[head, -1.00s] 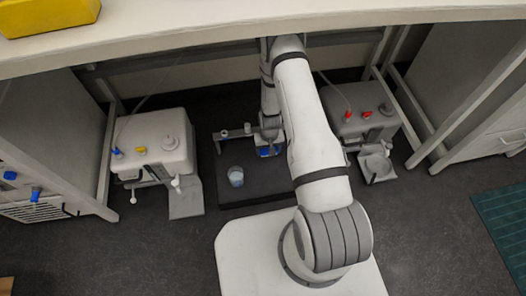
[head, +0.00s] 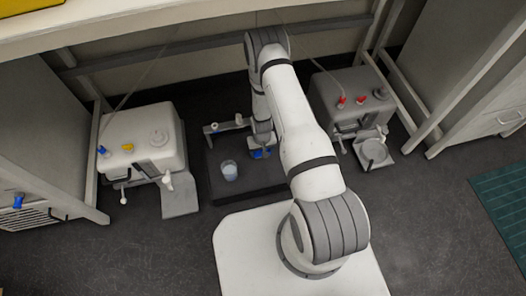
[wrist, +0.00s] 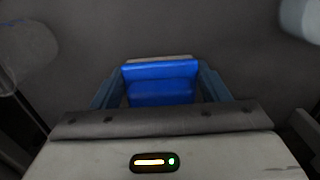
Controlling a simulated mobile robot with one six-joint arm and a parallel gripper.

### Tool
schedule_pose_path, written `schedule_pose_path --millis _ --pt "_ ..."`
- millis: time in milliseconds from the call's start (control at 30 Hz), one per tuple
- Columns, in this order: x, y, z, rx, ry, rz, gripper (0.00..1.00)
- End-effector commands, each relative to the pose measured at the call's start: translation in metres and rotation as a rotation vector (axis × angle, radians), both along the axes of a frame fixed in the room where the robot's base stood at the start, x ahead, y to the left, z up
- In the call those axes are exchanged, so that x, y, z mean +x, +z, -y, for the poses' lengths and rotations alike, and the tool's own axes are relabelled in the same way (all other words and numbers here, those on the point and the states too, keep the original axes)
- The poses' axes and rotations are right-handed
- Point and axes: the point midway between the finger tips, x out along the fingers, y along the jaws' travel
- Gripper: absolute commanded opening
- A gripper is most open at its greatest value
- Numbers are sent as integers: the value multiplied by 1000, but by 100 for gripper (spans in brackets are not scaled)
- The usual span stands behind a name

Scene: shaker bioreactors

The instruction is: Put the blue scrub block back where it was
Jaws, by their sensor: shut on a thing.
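The blue scrub block (wrist: 160,82) shows in the middle of the wrist view, between the two fingers of my gripper (wrist: 160,92). The fingers are shut on its sides. A pale strip shows along its far edge. In the head view the block (head: 257,154) is a small blue patch at the end of my arm, over the dark low platform (head: 225,185) under the bench. My gripper (head: 262,150) is partly hidden by my arm there. I cannot tell whether the block touches the platform.
A clear cup (head: 229,171) with pale contents stands on the platform, left of the block. A white machine (head: 145,140) stands to the left, a grey machine (head: 345,100) to the right. A bar with fittings (head: 224,126) runs behind the cup. Bench legs flank both machines.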

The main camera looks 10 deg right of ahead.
Motion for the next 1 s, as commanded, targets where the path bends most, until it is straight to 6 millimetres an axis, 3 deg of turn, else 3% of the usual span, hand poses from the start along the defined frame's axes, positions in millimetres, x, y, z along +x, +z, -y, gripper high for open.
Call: schedule_pose_path --millis 133,167,400,733,1000 --pt "0 -4 0 0 0 -1 40" --pt "0 -4 0 0 0 -1 69" --pt "0 -3 0 0 1 -1 89" --pt "0 2 -1 0 1 -1 90" --pt "0 48 -1 0 2 1 90"
